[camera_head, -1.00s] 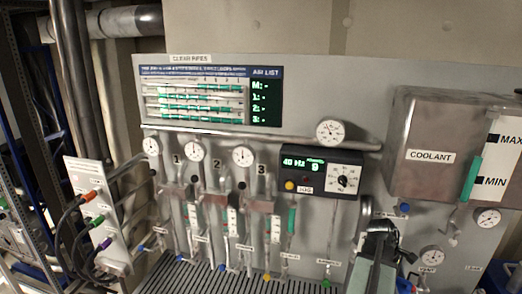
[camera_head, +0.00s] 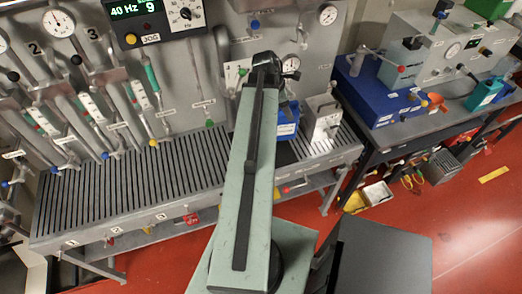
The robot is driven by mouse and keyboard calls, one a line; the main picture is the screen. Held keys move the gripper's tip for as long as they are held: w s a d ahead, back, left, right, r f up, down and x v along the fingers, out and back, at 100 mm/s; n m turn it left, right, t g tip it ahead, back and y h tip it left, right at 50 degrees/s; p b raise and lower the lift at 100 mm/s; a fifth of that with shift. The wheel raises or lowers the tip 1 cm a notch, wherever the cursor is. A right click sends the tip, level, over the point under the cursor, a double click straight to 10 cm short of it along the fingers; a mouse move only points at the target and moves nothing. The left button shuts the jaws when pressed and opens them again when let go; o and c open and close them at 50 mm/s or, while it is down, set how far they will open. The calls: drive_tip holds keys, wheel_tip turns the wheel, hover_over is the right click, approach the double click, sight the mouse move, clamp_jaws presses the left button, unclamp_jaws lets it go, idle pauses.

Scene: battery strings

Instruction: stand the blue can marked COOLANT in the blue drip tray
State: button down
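My arm reaches up the middle of the picture, and my gripper (camera_head: 266,66) is the dark end at its top, in front of the grey panel. Its fingers are too small and dark to tell open from shut, and I see nothing clearly held in it. A blue item with a small pale label (camera_head: 288,127) is on the slatted bench just right of my arm, partly hidden by it. I cannot tell whether it is the can or the drip tray. A teal-blue can (camera_head: 484,95) stands on the right bench; I cannot read COOLANT on it.
The slatted bench (camera_head: 130,190) is mostly clear left of my arm. A grey metal box (camera_head: 321,120) stands on its right end. The right bench carries a large blue box (camera_head: 377,90) and a grey machine (camera_head: 440,50). Red floor (camera_head: 460,225) is open at the lower right.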

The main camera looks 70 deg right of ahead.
drive_tip(key=s+f+n+b, duration=0.2)
drive_tip(key=s+f, duration=0.2)
drive_tip(key=s, duration=0.4)
drive_tip(key=w+b, duration=0.1)
drive_tip(key=w, duration=1.4)
drive_tip(key=shift+a+f+b, duration=0.35)
drive_tip(key=shift+f, duration=0.1)
drive_tip(key=f+b, duration=0.2)
drive_tip(key=w+f+b, duration=0.1)
drive_tip(key=shift+w+f+b, duration=0.15)
drive_tip(key=shift+f+b, duration=0.2)
drive_tip(key=shift+f, duration=0.15)
drive_tip(key=shift+c, duration=1.6)
unclamp_jaws()
drive_tip(key=shift+a, duration=0.1)
